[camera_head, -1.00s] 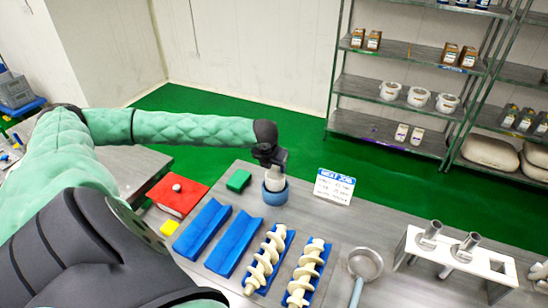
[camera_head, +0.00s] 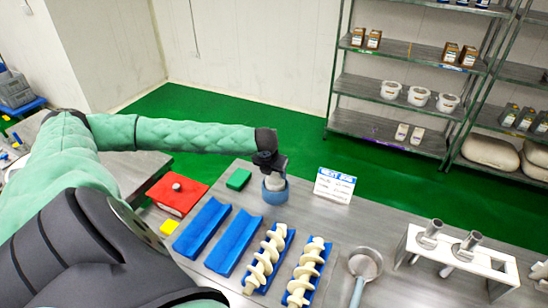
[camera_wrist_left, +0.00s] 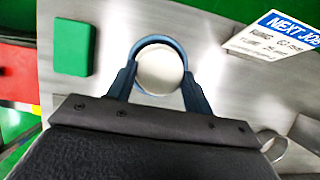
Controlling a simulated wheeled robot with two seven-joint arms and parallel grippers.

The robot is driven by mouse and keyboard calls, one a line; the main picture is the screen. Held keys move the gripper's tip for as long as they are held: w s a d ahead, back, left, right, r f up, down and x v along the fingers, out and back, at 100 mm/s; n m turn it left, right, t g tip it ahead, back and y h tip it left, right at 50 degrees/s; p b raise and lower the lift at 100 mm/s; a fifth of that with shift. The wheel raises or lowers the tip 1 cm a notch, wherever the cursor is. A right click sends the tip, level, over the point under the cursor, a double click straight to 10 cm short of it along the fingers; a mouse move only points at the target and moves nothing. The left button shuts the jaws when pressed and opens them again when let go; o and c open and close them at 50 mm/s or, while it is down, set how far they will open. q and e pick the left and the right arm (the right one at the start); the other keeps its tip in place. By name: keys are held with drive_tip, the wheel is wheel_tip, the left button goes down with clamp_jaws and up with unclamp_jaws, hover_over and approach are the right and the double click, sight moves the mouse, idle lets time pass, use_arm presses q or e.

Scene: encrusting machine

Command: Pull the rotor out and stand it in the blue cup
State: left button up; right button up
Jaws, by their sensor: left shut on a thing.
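The blue cup (camera_head: 274,195) stands on the steel table near its back edge. The pale rotor (camera_head: 274,181) is upright with its lower part inside the cup; only its top shows above the rim. My left gripper (camera_head: 271,167) is above the cup, shut on the rotor. In the left wrist view the rotor's round white top (camera_wrist_left: 160,71) sits between the two fingers, with the cup's blue rim (camera_wrist_left: 158,40) curving around it. The rotor's lower end is hidden in the cup. My right gripper is not in view.
A green block (camera_head: 238,179) and red box (camera_head: 177,194) lie left of the cup. A "NEXT JOB" card (camera_head: 334,185) stands to its right. Blue trays (camera_head: 202,228), two holding white screws (camera_head: 265,259), lie in front. A sieve (camera_head: 365,264) and white rack (camera_head: 455,262) stand right.

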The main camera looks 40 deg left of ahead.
use_arm(q)
drive_tip(key=shift+f, duration=0.8)
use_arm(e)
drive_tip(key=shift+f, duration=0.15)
use_arm(q)
drive_tip(key=o, duration=1.5)
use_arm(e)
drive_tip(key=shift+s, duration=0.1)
use_arm(q)
drive_tip(key=shift+s+r, duration=0.1)
drive_tip(key=shift+r, duration=0.2)
drive_tip(key=shift+s+d+r+p, duration=0.15)
drive_tip(key=shift+r+p, duration=0.25)
drive_tip(key=shift+p, duration=0.2)
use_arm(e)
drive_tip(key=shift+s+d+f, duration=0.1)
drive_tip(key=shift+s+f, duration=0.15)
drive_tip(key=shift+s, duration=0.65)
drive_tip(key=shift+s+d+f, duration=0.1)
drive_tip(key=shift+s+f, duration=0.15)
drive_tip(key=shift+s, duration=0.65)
